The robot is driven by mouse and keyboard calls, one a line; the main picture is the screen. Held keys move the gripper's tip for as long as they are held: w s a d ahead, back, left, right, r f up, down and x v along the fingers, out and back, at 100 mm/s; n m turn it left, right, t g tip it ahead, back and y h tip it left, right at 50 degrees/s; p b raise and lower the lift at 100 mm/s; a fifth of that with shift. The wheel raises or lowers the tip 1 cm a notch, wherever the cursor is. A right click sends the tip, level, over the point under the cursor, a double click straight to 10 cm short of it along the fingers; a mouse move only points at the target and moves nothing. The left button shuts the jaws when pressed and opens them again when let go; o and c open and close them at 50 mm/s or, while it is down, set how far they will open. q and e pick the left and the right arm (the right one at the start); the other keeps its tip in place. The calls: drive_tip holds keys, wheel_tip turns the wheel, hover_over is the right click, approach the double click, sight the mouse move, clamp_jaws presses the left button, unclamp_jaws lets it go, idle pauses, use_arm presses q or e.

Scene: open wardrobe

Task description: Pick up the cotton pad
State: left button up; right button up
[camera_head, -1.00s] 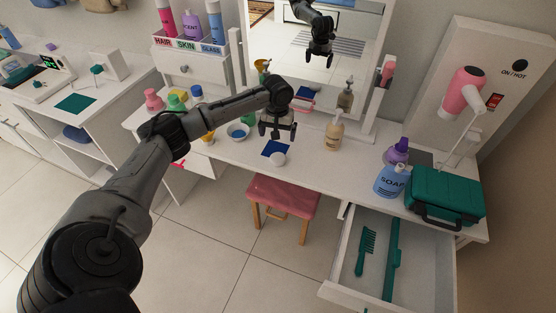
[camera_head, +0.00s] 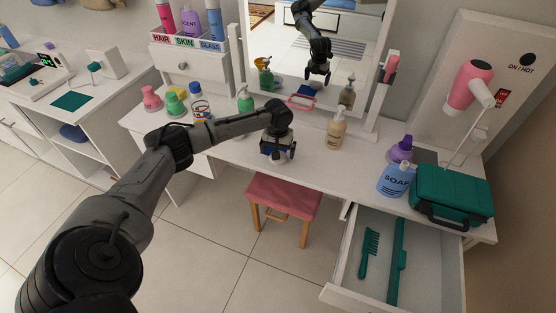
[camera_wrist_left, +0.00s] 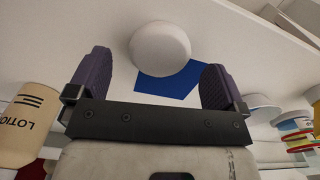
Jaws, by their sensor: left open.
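The cotton pad is a round white disc (camera_wrist_left: 160,47) in the left wrist view, by a dark blue square (camera_wrist_left: 172,85) on the white table. My left gripper (camera_wrist_left: 157,62) is open, with the pad between and slightly beyond its purple-grey fingertips. No grip on the pad shows. In the head view my left gripper (camera_head: 277,154) is low over the table's front part and largely hides the pad and blue square. My right gripper is in neither view.
A lotion bottle (camera_head: 335,131) stands right of the gripper. Several bottles (camera_head: 175,103) stand left, behind my arm. A soap bottle (camera_head: 393,180) and green case (camera_head: 452,196) are farther right, above an open drawer (camera_head: 385,255). A pink stool (camera_head: 284,195) is in front.

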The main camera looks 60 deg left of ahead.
use_arm(q)
wheel_tip(320, 180, down, 2)
drive_tip(key=shift+f, duration=0.2)
drive_tip(key=shift+c, duration=0.9)
drive_tip(key=c, duration=0.9)
drive_tip(key=shift+r, duration=0.15)
